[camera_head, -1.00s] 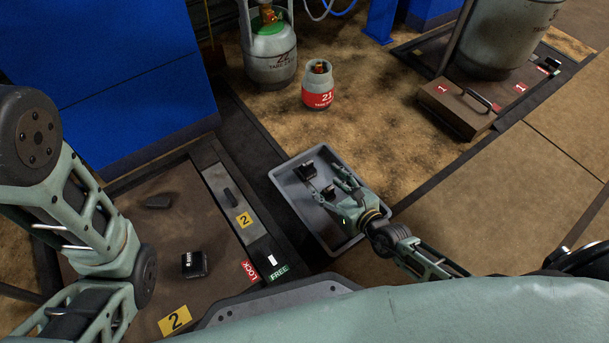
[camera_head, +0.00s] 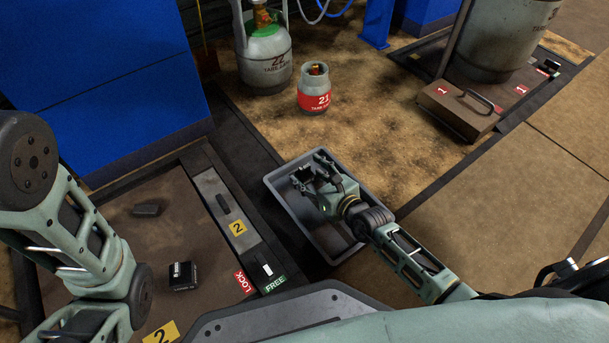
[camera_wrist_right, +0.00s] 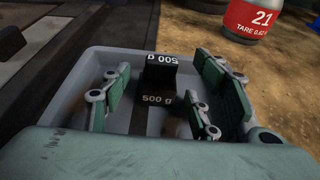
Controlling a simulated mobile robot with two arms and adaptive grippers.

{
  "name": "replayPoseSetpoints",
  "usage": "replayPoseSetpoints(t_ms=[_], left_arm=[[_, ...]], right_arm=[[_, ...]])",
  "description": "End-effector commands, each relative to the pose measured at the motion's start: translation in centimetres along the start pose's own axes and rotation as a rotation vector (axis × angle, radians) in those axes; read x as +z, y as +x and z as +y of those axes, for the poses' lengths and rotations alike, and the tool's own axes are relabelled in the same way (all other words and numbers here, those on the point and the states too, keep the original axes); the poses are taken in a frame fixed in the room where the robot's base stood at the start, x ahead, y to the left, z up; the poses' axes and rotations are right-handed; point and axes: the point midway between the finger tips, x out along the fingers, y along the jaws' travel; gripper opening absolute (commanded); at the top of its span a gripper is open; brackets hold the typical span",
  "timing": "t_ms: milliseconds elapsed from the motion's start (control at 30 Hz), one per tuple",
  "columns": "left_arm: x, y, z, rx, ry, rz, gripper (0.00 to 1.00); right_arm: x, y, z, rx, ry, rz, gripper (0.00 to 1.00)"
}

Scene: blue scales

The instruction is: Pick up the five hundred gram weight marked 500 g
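The black weight marked 500 g (camera_wrist_right: 158,84) stands in the grey tray (camera_wrist_right: 75,92); its label reads clearly in the right wrist view. In the head view the weight (camera_head: 301,175) is partly hidden by my right gripper (camera_head: 313,170). In the right wrist view my right gripper (camera_wrist_right: 160,98) is open, its green fingers on either side of the weight with gaps showing. I cannot see contact between fingers and weight. My left arm enters at the left of the head view, but its gripper is out of view.
A black block with a white label (camera_head: 183,275) and a flat dark piece (camera_head: 146,209) lie on the scale marked 2 (camera_head: 120,245). Cylinder 21 (camera_head: 314,88) and larger cylinder 22 (camera_head: 265,60) stand beyond the tray. A brown case (camera_head: 458,110) is at right.

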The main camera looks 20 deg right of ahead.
Motion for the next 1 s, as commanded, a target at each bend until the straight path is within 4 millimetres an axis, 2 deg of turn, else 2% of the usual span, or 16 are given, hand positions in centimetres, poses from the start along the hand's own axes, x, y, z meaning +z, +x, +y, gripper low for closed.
replayPoseSetpoints(t_ms=[67, 633, 1000], left_arm=[[0.00, 0.02, 0.00, 0.000, 0.000, 0.000, 0.33], [0.02, 0.00, 0.00, 0.000, 0.000, -0.001, 0.33], [0.06, 0.06, -0.03, 0.000, 0.001, -0.001, 0.33]], right_arm=[[-0.02, -0.02, 0.01, 0.000, 0.000, 0.000, 0.49], [-0.09, -0.04, 0.03, 0.000, 0.001, 0.001, 0.00], [0.18, -0.02, 0.00, 0.000, 0.001, -0.004, 0.00]])
